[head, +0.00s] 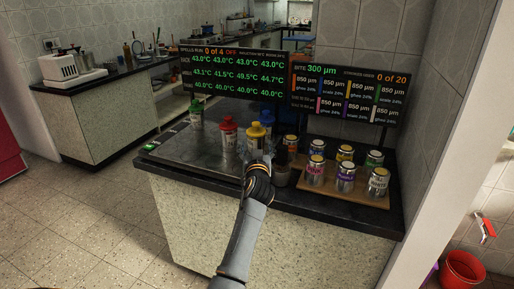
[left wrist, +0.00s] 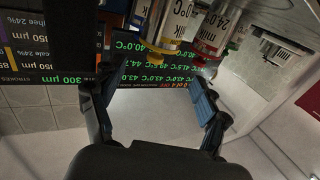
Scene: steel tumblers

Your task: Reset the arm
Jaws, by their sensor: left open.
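My left gripper (head: 260,168) is at the counter's front, its arm rising from the bottom of the head view. In the left wrist view its two fingers (left wrist: 152,88) are spread, with nothing between them. Just beyond it in the head view stands a tumbler with a yellow lid (head: 256,132), its lower part partly hidden by the gripper. A red-lidded tumbler (head: 228,135) and a green-lidded one (head: 196,115) stand to the left. The wrist view, upside down, shows the yellow tumbler (left wrist: 174,28) and red tumbler (left wrist: 216,32) beyond the fingers. My right gripper is out of view.
Several labelled metal tins, such as a pink-labelled one (head: 315,170), stand on a wooden tray (head: 335,193) at right. A dark cup (head: 282,173) is close beside the gripper. Two display screens (head: 232,72) stand behind.

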